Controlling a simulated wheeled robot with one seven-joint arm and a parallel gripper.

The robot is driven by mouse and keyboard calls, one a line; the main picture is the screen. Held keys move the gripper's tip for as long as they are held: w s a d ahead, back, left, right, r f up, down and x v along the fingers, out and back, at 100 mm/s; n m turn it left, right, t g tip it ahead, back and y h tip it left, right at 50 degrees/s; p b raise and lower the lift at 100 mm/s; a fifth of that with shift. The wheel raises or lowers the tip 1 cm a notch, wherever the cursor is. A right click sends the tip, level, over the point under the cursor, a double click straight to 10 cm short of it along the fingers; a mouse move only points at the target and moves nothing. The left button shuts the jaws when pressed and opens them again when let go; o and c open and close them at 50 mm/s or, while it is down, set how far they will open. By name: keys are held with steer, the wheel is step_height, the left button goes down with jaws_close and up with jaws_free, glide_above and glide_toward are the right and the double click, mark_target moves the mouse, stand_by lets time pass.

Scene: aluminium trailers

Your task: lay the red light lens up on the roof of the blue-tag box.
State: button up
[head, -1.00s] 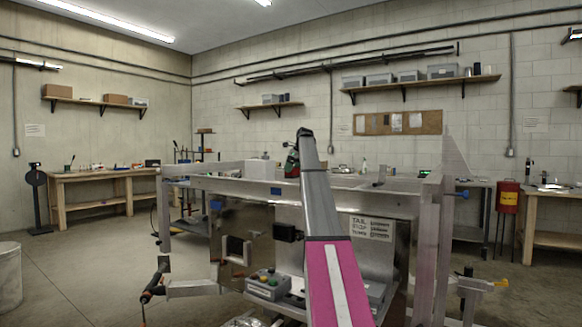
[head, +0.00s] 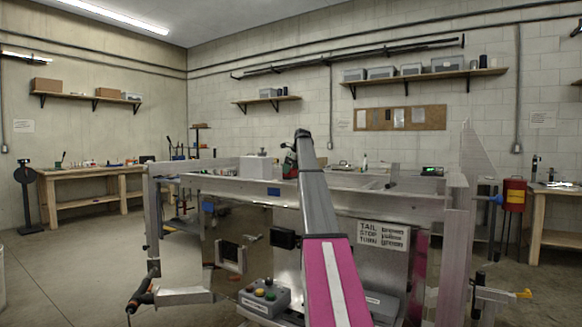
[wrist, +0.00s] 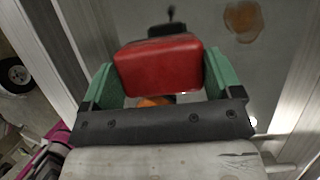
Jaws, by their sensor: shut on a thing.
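My gripper (wrist: 160,80) is shut on the red light lens (wrist: 158,65), a red block with rounded edges between its two green fingers. In the head view my gripper (head: 290,162) is at the far end of my arm, over the aluminium trailer, and the lens is mostly hidden there. A blue tag (head: 273,191) shows on the trailer's top rail, and another blue patch (head: 208,206) is to its left. I cannot tell which one marks the blue-tag box. In the wrist view, a grey surface with a brown stain (wrist: 243,20) lies below the lens.
A white box (head: 255,167) stands just left of my gripper in the head view. The trailer (head: 420,205) has upright posts at its right end. A control box with coloured buttons (head: 264,297) is low in front. Open floor lies to the left.

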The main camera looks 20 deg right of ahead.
steer(key=shift+f, duration=3.5)
steer(key=shift+f, duration=0.5)
steer(key=o, duration=0.8)
steer(key=shift+r, duration=0.1)
steer(key=shift+r, duration=4.45)
steer(key=shift+a, duration=0.1)
